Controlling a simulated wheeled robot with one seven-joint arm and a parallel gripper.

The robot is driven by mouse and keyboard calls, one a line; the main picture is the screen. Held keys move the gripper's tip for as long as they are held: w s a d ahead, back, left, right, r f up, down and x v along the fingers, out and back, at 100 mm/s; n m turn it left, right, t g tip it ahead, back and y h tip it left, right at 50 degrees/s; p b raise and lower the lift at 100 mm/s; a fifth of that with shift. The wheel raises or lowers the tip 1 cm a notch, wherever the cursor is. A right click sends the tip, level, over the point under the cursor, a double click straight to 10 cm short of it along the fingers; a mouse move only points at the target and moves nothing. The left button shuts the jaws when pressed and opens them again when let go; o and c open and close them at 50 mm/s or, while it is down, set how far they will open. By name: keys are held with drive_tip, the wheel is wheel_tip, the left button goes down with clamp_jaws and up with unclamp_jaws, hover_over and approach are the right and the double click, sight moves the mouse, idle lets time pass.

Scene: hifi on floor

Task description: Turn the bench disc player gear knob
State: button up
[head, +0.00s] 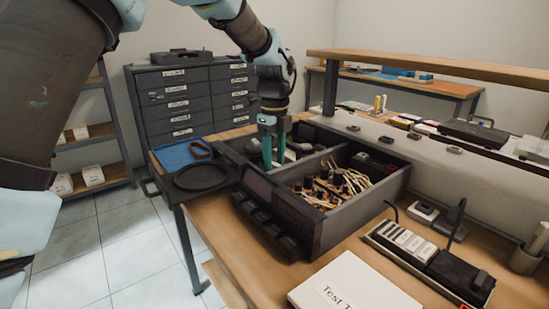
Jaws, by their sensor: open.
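The bench disc player appears to be the dark open-topped unit (352,221) on the wooden bench, with wiring in its right compartment. Its front panel (265,218) faces left and carries several dark knobs or buttons. I cannot tell which one is the gear knob. My gripper (273,152) points down with teal fingers over the unit's left compartment. The fingers are open with a narrow gap, and nothing is clearly seen between them. The fingertips are near grey parts in that compartment; I cannot tell whether they touch.
A white booklet (352,286) and a power strip (405,240) lie in front and right. A raised shelf (430,65) runs behind. Drawer cabinets (180,108) stand at the back left.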

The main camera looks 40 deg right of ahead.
clamp_jaws()
idle(0.3)
idle(0.5)
